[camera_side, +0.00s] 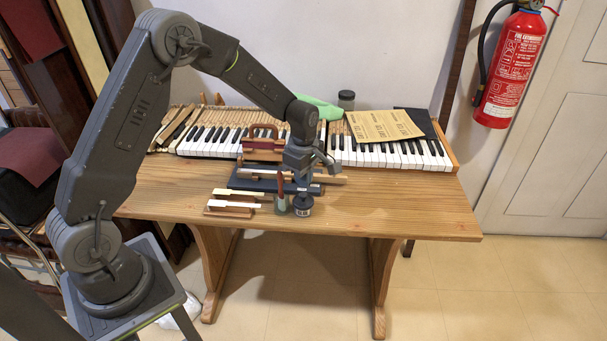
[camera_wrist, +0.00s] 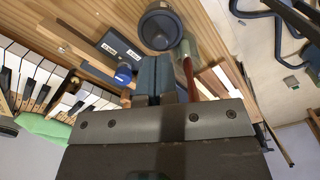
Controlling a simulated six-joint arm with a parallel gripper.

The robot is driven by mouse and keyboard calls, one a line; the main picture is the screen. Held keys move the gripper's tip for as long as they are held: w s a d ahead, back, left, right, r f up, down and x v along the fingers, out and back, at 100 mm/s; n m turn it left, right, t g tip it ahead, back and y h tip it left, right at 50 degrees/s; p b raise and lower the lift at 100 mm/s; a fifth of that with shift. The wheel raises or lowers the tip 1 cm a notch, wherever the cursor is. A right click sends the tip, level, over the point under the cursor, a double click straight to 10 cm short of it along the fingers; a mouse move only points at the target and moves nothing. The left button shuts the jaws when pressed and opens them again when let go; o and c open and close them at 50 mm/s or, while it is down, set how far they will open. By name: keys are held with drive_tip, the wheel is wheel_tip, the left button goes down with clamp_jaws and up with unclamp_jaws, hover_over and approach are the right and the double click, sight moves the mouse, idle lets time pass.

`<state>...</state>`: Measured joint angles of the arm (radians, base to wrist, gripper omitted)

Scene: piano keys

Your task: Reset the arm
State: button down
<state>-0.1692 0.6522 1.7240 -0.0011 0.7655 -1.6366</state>
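My gripper (camera_side: 305,172) hangs over the front middle of the wooden table (camera_side: 400,208), above the tools lying there. In the wrist view its two dark fingers (camera_wrist: 155,80) lie side by side with no visible gap, and I see nothing held between them. A dark round jar (camera_side: 303,205) stands just below the gripper in the side view; it also shows beyond the fingertips in the wrist view (camera_wrist: 160,28). A red-handled tool (camera_side: 281,183) stands in a pale green jar (camera_side: 282,203) beside the dark one.
The piano keyboard (camera_side: 380,157) runs along the table's back, with a paper sheet (camera_side: 384,125) and green cloth (camera_side: 320,108) on it. White key pieces (camera_side: 233,204) rest on a small wooden stand at left of the jars. The table's right front is clear.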

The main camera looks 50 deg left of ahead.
sight(303, 194)
drive_tip(key=shift+f, duration=0.65)
drive_tip(key=shift+f, duration=0.35)
drive_tip(key=shift+f, duration=0.35)
drive_tip(key=shift+f, duration=0.35)
drive_tip(key=shift+r, duration=3.5)
